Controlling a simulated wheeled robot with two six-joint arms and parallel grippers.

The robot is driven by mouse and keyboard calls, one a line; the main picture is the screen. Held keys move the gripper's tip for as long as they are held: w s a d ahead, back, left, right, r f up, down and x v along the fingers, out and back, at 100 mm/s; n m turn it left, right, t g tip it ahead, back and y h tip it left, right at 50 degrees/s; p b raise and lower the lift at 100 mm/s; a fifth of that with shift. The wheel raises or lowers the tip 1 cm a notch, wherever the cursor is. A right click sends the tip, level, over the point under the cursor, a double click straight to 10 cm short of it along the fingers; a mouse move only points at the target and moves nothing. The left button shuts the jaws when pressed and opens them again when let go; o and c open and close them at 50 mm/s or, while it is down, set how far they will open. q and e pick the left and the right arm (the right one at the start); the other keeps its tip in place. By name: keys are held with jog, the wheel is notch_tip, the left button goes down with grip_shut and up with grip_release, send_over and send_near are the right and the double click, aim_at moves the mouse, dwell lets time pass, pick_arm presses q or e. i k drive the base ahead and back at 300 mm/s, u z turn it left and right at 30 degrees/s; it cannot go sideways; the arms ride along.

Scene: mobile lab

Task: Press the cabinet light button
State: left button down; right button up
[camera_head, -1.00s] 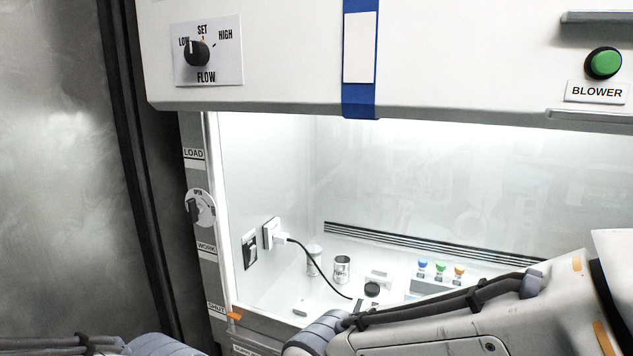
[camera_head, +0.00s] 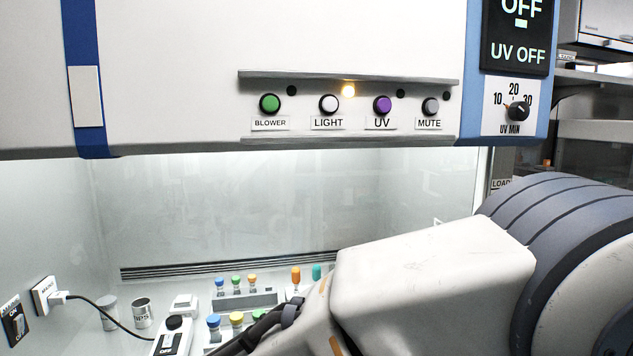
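The cabinet's button row is on the front panel in the head view. The white LIGHT button (camera_head: 329,104) sits above its label, and an amber lamp (camera_head: 348,89) glows just above and to the right of it. The green BLOWER button (camera_head: 270,104) is on its left; the purple UV button (camera_head: 382,105) and the grey MUTE button (camera_head: 430,106) are on its right. One of my arms crosses the lower right of the view, below the buttons and apart from them. Neither gripper's fingertips show.
The cabinet interior (camera_head: 230,210) is lit behind the glass. Inside are capped vials (camera_head: 236,283), a metal cup (camera_head: 141,313) and a plugged cable (camera_head: 47,295). Ledges run above (camera_head: 300,76) and below the buttons. A UV MIN dial (camera_head: 518,111) is at right.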

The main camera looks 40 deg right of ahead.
aim_at(330, 104)
jog(key=z, duration=0.5)
jog(key=k, duration=0.55)
jog(key=z, duration=0.45)
